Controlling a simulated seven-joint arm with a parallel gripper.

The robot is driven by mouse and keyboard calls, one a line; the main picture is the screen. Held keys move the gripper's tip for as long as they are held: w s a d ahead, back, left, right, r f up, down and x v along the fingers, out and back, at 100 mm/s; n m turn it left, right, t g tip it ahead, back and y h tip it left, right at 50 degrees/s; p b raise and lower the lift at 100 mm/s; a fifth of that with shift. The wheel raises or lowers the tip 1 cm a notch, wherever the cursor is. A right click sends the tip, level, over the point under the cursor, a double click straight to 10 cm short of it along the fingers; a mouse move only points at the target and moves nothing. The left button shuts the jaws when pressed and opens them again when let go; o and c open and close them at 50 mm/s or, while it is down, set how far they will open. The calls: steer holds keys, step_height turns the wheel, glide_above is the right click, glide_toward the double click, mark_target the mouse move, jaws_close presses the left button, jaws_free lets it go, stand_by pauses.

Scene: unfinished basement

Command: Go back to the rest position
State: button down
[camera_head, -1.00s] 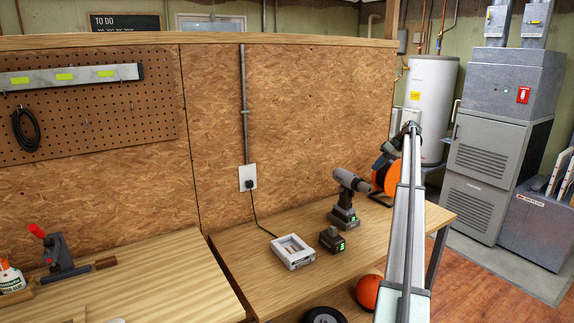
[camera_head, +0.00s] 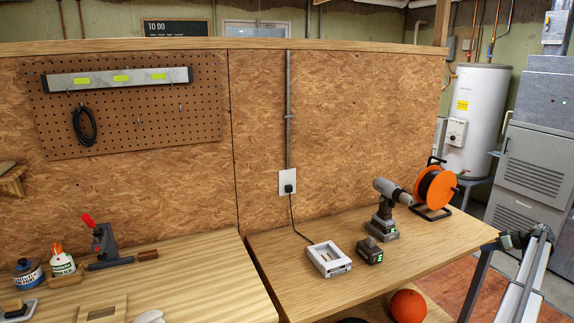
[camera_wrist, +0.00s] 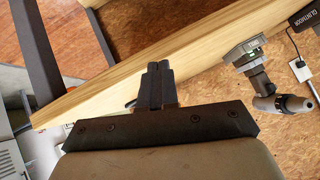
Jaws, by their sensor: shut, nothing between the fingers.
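My gripper (camera_wrist: 157,72) shows in the wrist view as two dark fingers pressed together with nothing between them. It is by the light wooden edge of the right workbench (camera_wrist: 105,85). In the head view my arm is at the lower right, past the bench's right end, and its dark end (camera_head: 516,240) is near the bench corner. The fingers cannot be made out there. A grey cordless drill (camera_head: 386,210) stands on its battery on the right workbench (camera_head: 430,245), apart from my gripper.
A spare battery (camera_head: 370,251) and a white charger (camera_head: 328,259) sit left of the drill. An orange cable reel (camera_head: 435,190) stands at the bench's back right. An orange ball (camera_head: 408,306) is below the bench. Grey cabinets (camera_head: 530,170) stand at the right.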

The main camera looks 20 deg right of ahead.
steer(key=w+a+f+m+g+y, duration=0.15)
steer(key=w+a+f, duration=0.35)
steer(key=a+f, duration=0.75)
steer(key=w+a+f+n+g, duration=0.15)
steer(key=w+a+f, duration=0.25)
steer(key=a+f, duration=0.85)
steer(key=a+f+m+g+y, duration=0.15)
steer(key=a+f, duration=0.35)
steer(key=a, duration=1.1)
steer(key=a+f+n+g, duration=0.1)
steer(key=a+f+g, duration=0.3)
steer(key=a, duration=1.3)
steer(key=s+a+f+g+h, duration=0.1)
steer(key=s+a+f, duration=0.3)
steer(key=a, duration=0.5)
steer(key=s+a+f+g, duration=0.1)
steer(key=s+a+g, duration=0.1)
steer(key=s+a, duration=0.45)
steer(key=s+a+f+g+h, duration=0.1)
steer(key=s+a+f, duration=0.25)
steer(key=a, duration=0.75)
steer(key=s+a+r+n+g+h, duration=0.1)
steer(key=s+a, duration=0.4)
steer(key=s, duration=0.6)
steer(key=s+a+r+n+g+h, duration=0.1)
steer(key=s+a, duration=0.4)
steer(key=s, duration=0.6)
steer(key=shift+a+g+h, duration=0.35)
steer(key=shift+g+h, duration=0.5)
steer(key=shift+h, duration=0.15)
